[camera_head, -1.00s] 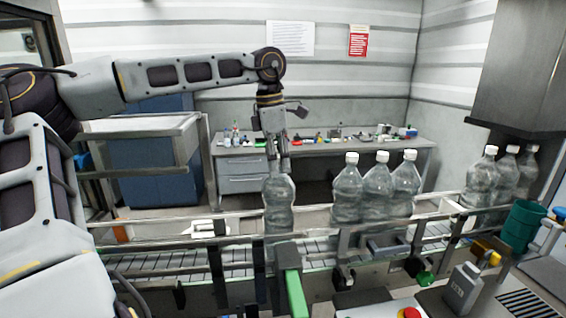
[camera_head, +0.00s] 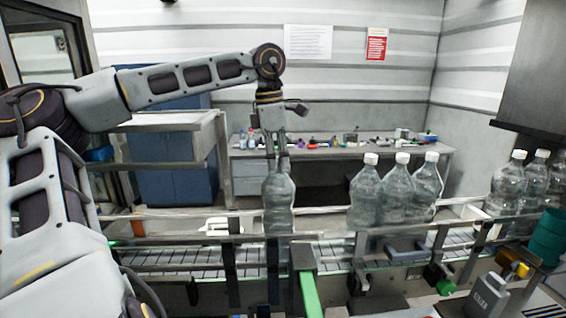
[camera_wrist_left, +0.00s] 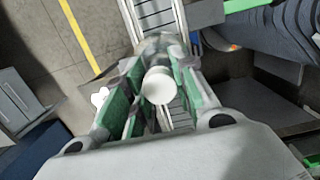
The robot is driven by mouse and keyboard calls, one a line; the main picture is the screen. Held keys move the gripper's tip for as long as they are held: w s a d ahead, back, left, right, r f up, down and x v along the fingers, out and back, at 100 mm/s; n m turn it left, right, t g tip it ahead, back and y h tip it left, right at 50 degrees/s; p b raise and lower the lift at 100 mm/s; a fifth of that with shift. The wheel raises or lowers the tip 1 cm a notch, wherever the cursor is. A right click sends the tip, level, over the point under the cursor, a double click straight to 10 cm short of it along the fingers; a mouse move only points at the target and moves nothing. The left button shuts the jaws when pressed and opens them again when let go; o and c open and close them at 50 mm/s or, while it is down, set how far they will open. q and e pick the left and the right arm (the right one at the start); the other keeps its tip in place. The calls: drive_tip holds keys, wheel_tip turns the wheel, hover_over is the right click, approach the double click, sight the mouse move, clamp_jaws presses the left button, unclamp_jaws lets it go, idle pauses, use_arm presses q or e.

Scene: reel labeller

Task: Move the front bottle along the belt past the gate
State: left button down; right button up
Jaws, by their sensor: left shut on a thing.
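The front bottle (camera_head: 278,210), clear with a white cap, stands upright on the conveyor belt (camera_head: 165,258), apart from the others. My left gripper (camera_head: 278,165) reaches down from above and is shut on its neck, hiding the cap in the head view. In the left wrist view the white cap (camera_wrist_left: 158,86) sits between the green finger pads of the left gripper (camera_wrist_left: 150,95). A green-ended bar (camera_head: 308,290), possibly the gate, is at the near side, just right of the held bottle. My right gripper is not in view.
A group of bottles (camera_head: 395,190) stands on the belt to the right, with more bottles (camera_head: 518,185) farther right. Rails (camera_head: 200,240) run along the belt. The belt left of the held bottle carries no bottles. A desk with small items (camera_head: 340,150) stands behind.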

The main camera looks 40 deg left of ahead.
use_arm(q)
drive_tip(key=shift+s+a+b, duration=0.65)
drive_tip(key=shift+s+a, duration=0.05)
drive_tip(key=shift+s, duration=0.25)
drive_tip(key=shift+s+a+r+b, duration=0.1)
drive_tip(key=shift+s+r+b, duration=0.05)
drive_tip(key=shift+s+b, duration=0.75)
drive_tip(key=shift+s, duration=0.15)
drive_tip(key=shift+s+f, duration=0.1)
drive_tip(key=shift+f, duration=0.3)
drive_tip(key=c, duration=1.1)
unclamp_jaws()
drive_tip(key=shift+d, duration=0.2)
drive_tip(key=shift+r, duration=0.15)
